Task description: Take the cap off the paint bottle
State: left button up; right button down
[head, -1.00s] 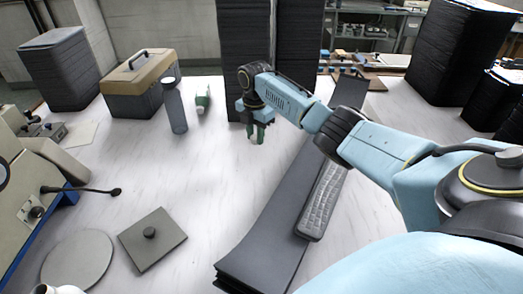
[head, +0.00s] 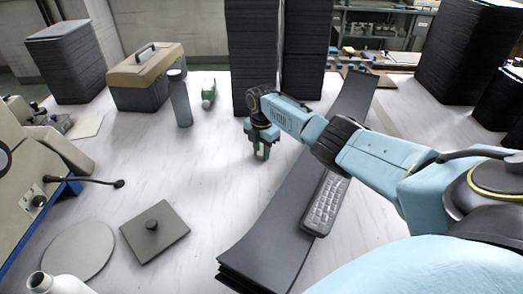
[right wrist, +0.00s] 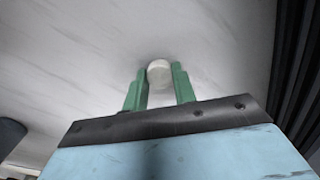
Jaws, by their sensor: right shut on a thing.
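A white bottle (head: 58,284), seemingly the paint bottle, is at the bottom left edge, partly cut off. Its narrow neck shows a dark opening and no cap. My left gripper is not in view.
A dark tray panel (head: 262,236) with a keyboard-like grey piece (head: 325,204) lies right of the gripper. Dark stacks (head: 304,50) stand behind it. A toolbox (head: 146,78), a grey bottle (head: 180,98) and a green-white bottle (head: 208,96) stand back left. The table's middle is clear.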

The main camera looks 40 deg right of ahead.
aim_at(261, 153)
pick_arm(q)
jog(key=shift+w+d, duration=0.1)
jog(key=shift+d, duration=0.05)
pick_arm(e)
jog(key=c, duration=1.1)
grip_release()
jog(key=shift+f, duration=0.1)
jog(key=shift+r, duration=0.25)
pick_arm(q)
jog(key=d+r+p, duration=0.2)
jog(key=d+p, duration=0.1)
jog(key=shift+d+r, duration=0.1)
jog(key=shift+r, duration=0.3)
pick_arm(e)
notch_tip(261, 153, up, 12)
jog(key=shift+f, duration=0.1)
